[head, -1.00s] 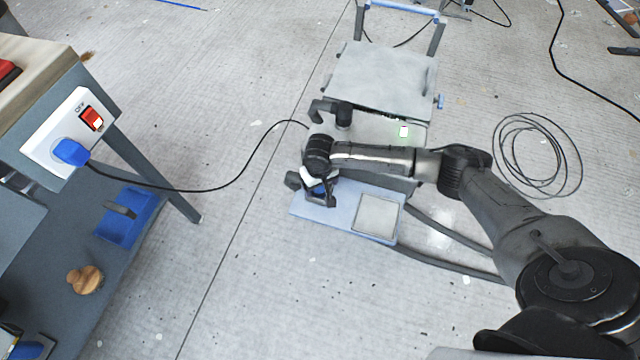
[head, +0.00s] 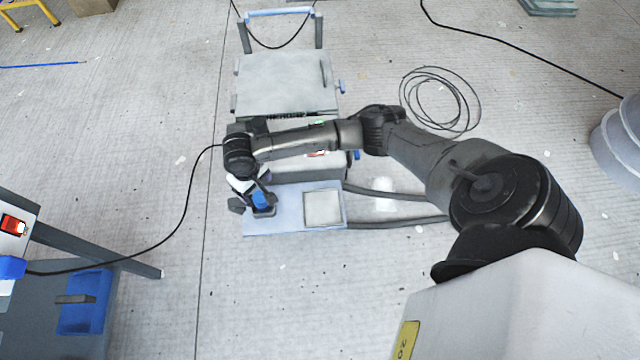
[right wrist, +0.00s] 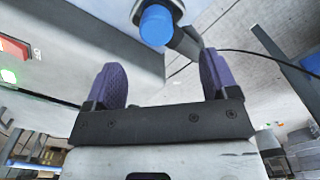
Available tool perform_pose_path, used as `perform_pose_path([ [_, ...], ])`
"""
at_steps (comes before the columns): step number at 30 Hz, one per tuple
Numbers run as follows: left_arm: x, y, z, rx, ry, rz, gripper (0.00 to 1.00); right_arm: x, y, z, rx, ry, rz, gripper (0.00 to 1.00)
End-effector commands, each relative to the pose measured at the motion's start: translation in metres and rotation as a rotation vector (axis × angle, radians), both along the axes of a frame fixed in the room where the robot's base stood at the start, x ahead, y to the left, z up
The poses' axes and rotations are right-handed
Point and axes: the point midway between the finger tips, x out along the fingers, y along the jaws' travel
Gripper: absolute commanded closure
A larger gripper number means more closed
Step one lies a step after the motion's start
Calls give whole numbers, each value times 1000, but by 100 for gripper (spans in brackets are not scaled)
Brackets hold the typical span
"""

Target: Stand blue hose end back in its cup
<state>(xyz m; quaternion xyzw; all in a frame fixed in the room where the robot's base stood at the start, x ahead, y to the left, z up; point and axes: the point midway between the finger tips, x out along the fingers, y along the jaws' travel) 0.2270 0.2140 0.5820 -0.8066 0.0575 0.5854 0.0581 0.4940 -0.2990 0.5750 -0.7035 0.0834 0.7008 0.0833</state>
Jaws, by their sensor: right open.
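My right gripper (head: 252,204) is over the left part of the pale blue platform (head: 285,225) at the front of a grey machine. It is open; the right wrist view shows its two purple fingers (right wrist: 162,82) apart with nothing between them. A blue cylindrical piece, likely the hose end (head: 261,200), shows beside the fingers. In the right wrist view the blue end (right wrist: 156,25) lies beyond the fingertips, with a pale ring and a dark part beside it. I cannot tell whether it stands in a cup. My left gripper is out of view.
The grey machine (head: 285,85) has a handle behind and dark hoses (head: 400,222) at its right. A black cable (head: 178,225) runs from the workbench's socket at the left. A coiled cable (head: 440,100) lies on the floor. A blue tray (head: 85,300) sits on the bench's lower shelf.

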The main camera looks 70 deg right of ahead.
Motion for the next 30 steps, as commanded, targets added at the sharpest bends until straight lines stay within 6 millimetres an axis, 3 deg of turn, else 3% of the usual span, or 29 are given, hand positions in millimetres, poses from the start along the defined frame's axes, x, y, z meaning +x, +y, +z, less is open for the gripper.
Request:
perform_pose_path([
  [5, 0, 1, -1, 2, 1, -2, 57, -42, 61, -25, 72, -36, 186, 20],
  [9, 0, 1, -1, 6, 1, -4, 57, -91, 111, -34, 143, -121, 348, 20],
  [13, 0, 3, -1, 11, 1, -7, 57, -135, 136, -30, 174, -213, 428, 20],
  [17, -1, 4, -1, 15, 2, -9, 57, -175, 136, -21, 157, -284, 448, 20],
  [21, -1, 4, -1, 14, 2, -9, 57, -213, 119, -10, 94, -320, 437, 20],
  [27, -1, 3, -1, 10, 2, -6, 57, -252, 92, 2, 0, -318, 412, 20],
  [30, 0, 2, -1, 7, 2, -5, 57, -262, 84, 5, -29, -311, 406, 20],
])
